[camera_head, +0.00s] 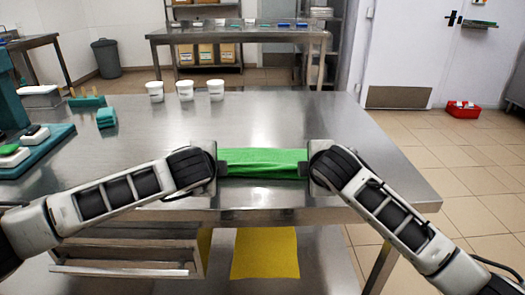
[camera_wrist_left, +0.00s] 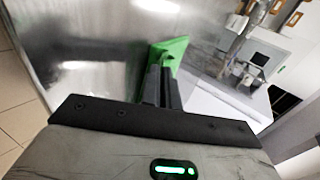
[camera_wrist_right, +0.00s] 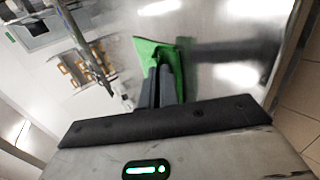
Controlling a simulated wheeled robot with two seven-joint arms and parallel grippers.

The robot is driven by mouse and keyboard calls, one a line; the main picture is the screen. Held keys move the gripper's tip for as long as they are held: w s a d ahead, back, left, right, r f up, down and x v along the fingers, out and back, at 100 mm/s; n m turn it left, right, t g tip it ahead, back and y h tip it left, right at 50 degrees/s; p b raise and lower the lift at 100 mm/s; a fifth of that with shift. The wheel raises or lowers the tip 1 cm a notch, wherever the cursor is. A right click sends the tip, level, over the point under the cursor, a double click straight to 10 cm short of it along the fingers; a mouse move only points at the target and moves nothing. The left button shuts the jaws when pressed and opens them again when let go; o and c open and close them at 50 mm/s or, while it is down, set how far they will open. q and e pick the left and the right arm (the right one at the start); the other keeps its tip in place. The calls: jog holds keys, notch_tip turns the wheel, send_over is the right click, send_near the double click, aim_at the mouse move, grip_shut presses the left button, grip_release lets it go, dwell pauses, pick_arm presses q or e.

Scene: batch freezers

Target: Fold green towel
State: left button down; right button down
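The green towel (camera_head: 262,160) is a narrow band between my two grippers, over the front part of the steel table. My left gripper (camera_head: 222,168) is at its left end and my right gripper (camera_head: 304,168) is at its right end. In the left wrist view, the fingers (camera_wrist_left: 162,85) are together with the towel (camera_wrist_left: 172,50) at their tips. In the right wrist view, the fingers (camera_wrist_right: 160,85) are also together on the towel (camera_wrist_right: 152,50). I cannot tell how much of the towel touches the table.
The steel table (camera_head: 300,115) is clear behind the towel. Three white tubs (camera_head: 186,90) stand at its far edge. Green sponges (camera_head: 106,117) and teal trays (camera_head: 38,150) lie at the left. A yellow cloth (camera_head: 265,253) is on the lower shelf.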

pick_arm(q)
jog(key=c, duration=1.3)
grip_release()
pick_arm(e)
jog(key=c, duration=1.3)
grip_release()
pick_arm(q)
jog(key=s+r, duration=0.2)
jog(key=r, duration=0.1)
jog(key=s+r, duration=0.2)
jog(key=r, duration=0.1)
jog(key=s+r, duration=0.2)
jog(key=r, duration=0.1)
pick_arm(e)
jog(key=s+r, duration=0.2)
jog(key=r, duration=0.1)
jog(key=s+r, duration=0.2)
jog(key=r, duration=0.1)
jog(key=s+r, duration=0.2)
jog(key=r, duration=0.1)
